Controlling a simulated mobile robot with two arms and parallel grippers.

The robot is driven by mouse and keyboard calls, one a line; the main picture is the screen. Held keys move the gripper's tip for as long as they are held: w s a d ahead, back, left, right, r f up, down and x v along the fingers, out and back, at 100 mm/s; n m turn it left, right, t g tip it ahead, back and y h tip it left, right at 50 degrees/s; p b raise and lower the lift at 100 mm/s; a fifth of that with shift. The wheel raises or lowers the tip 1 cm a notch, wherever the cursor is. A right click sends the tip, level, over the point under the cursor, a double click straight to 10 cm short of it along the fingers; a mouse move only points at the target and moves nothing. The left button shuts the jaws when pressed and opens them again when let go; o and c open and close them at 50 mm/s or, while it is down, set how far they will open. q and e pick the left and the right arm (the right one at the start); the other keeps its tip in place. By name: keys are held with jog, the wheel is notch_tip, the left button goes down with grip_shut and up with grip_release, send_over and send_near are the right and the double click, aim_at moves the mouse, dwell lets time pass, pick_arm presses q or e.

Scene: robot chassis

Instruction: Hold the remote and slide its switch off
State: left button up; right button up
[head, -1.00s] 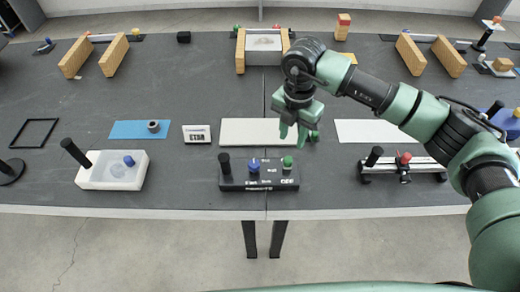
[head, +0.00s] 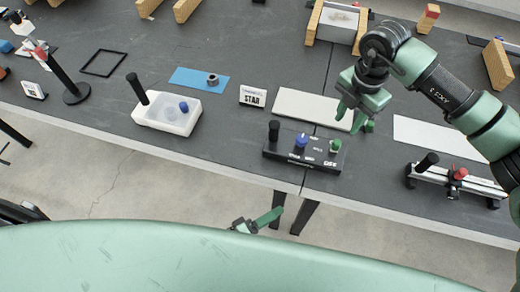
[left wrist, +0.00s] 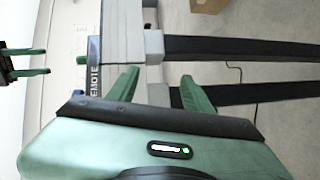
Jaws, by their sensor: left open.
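The remote is a black box (head: 304,159) lying near the table's front edge in the head view. It carries a black upright post (head: 274,131), a blue knob (head: 301,140), a green knob (head: 335,146) and white lettering; "OFF" shows at its right end. In the left wrist view its lettered front face (left wrist: 93,72) shows ahead, partly hidden by my left gripper. My left gripper (head: 268,218) is open and empty, low in front of the table edge; its two fingers show apart in the left wrist view (left wrist: 160,74). My right gripper (head: 356,112) hangs open and empty above the table behind the remote.
A white board (head: 300,103) lies behind the remote, a small sign (head: 252,97) behind left. A white tray with a post (head: 150,115) stands left, a rail device (head: 440,180) right. Table legs (head: 304,214) are close to my left gripper.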

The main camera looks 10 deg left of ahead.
pick_arm(q)
jog(key=w+a+r+n+t+y, duration=0.2)
jog(key=w+r+n+t, duration=0.2)
jog(key=r+n, duration=0.5)
jog(key=w+a+r+n+t+y, duration=0.3)
jog(key=w+r+n+t, duration=0.1)
jog(key=r+n, duration=0.6)
jog(key=w+a+r+n+t+y, duration=0.2)
jog(key=w+r+n+t, duration=0.2)
jog(key=r+n, duration=0.5)
jog(key=m+g+h, duration=0.2)
jog(key=m+g, duration=0.2)
jog(key=g, duration=0.2)
send_near(272, 135)
jog(key=x, duration=0.3)
jog(key=shift+w+r, duration=0.15)
jog(key=shift+w, duration=0.25)
jog(key=shift+w+d, duration=0.1)
jog(key=shift+w, duration=0.1)
jog(key=shift+x, duration=3.6)
jog(key=shift+f, duration=0.25)
